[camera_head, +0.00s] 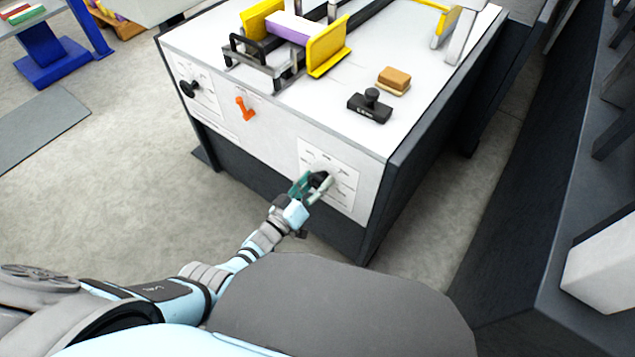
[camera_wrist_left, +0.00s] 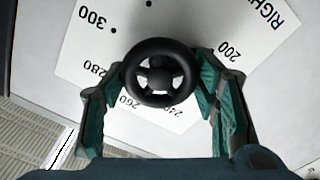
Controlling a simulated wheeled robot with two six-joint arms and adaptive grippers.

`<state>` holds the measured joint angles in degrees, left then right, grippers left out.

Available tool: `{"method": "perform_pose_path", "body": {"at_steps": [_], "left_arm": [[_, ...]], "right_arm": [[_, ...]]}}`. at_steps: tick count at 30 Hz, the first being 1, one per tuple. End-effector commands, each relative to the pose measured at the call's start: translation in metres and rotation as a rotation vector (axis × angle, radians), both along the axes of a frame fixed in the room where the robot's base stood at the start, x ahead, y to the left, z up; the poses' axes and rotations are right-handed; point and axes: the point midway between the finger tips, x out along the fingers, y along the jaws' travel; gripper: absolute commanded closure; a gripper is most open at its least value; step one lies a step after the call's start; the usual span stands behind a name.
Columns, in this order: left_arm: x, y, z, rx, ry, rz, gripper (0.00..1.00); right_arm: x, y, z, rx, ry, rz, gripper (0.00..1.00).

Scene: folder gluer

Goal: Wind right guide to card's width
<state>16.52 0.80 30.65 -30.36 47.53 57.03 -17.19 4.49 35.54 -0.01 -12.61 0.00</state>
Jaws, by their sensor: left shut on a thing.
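A black handwheel (camera_wrist_left: 160,73) sits on a white dial plate (camera_wrist_left: 110,35) marked RIGHT, with numbers such as 200, 240, 260, 280 and 300. My left gripper (camera_wrist_left: 160,95) has its green fingers on both sides of the wheel, shut on it. In the head view my left gripper (camera_head: 312,187) is at the dial plate (camera_head: 345,178) on the machine's front, covering most of the wheel. Two yellow guides (camera_head: 328,47) (camera_head: 262,18) stand on the machine top with a purple and white card stack (camera_head: 290,27) between them. My right gripper is out of view.
A black handled stamp (camera_head: 370,105) and a tan block (camera_head: 394,80) lie on the machine top (camera_head: 335,95). An orange lever (camera_head: 244,108) and a black knob (camera_head: 188,89) are on the front panel. Open floor (camera_head: 110,170) lies to the left.

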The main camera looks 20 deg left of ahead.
Motion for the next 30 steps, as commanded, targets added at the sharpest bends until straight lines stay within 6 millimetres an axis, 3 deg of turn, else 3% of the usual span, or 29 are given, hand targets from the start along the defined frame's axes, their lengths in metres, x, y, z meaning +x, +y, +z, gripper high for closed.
{"method": "perform_pose_path", "body": {"at_steps": [20,21,24,30], "left_arm": [[-0.0043,-0.0016,-0.0063,-0.06,0.039,-0.002,0.73],[-0.0042,-0.0015,-0.0062,-0.059,0.039,-0.002,0.39],[-0.0033,-0.001,-0.0049,-0.059,0.035,-0.002,0.25],[-0.002,-0.0006,-0.003,-0.06,0.031,-0.001,0.25]], "right_arm": [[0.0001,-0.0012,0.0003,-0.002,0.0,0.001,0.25],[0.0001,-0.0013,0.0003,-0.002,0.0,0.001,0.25],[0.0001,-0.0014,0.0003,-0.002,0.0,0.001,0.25],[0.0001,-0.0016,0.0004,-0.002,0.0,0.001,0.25]]}}
